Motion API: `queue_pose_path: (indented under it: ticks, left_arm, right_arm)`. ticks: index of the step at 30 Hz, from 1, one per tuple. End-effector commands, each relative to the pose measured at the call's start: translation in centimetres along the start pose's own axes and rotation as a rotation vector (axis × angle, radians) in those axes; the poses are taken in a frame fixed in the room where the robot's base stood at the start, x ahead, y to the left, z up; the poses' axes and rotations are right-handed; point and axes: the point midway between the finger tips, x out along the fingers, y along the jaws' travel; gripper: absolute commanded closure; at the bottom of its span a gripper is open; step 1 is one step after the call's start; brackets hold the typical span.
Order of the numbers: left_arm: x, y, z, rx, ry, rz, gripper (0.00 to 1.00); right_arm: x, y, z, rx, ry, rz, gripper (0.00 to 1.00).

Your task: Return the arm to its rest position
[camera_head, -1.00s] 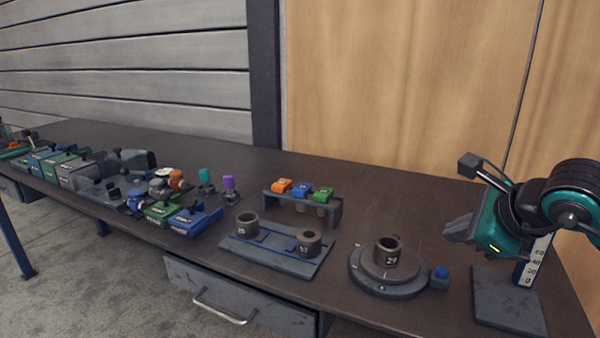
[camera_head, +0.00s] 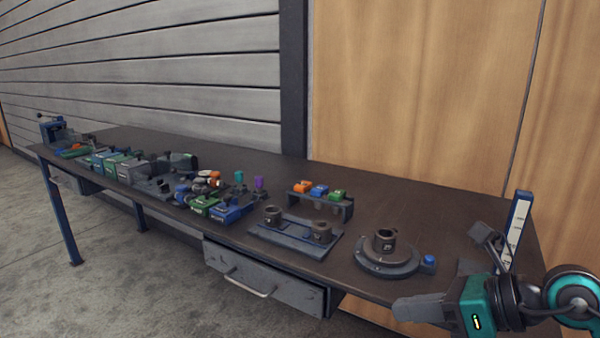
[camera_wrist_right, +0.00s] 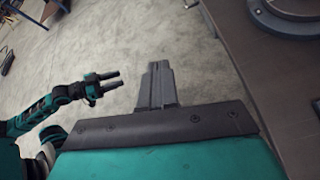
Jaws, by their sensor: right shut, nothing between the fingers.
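My right gripper (camera_head: 396,308) is at the lower right of the head view, low by the front edge of the workbench. Its grey fingers are together and empty, pointing left. In the right wrist view the same fingers (camera_wrist_right: 158,82) are closed over the bare concrete floor. My left gripper (camera_wrist_right: 117,81) shows only in the right wrist view, at the left, on its teal arm; its two fingers are apart with nothing between them. A dark collar (camera_head: 384,240) stands upright on the round flanged base (camera_head: 372,265), apart from my right gripper.
The workbench (camera_head: 430,210) runs left to right. A tray (camera_head: 290,238) holds two collars, with a rack (camera_head: 345,207) of coloured blocks behind. A scale post (camera_head: 517,225) stands behind my right arm. A drawer (camera_head: 262,280) is below. Floor (camera_head: 100,290) in front is clear.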

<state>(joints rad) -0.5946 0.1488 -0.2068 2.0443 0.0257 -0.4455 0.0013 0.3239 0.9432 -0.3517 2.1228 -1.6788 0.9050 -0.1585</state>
Motion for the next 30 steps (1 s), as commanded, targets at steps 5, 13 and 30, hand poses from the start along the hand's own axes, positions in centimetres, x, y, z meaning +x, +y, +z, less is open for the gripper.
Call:
queue_pose_path:
  ticks: [5, 13, 30]
  left_arm:
    - [-1.1, -0.7, -1.7, 0.008, 0.006, -0.015, 0.56]
    - [-2.8, -1.3, -2.0, 0.014, -0.014, -0.034, 0.56]
    - [-4.2, -2.1, -2.8, 0.011, -0.016, -0.059, 0.56]
  right_arm:
    - [1.6, 4.7, 2.6, 0.575, -0.328, 0.306, 1.00]
    - [1.1, 0.8, -0.4, 1.651, -0.798, 0.438, 1.00]
    - [3.2, 3.9, -23.5, -2.796, 1.039, 0.001, 1.00]
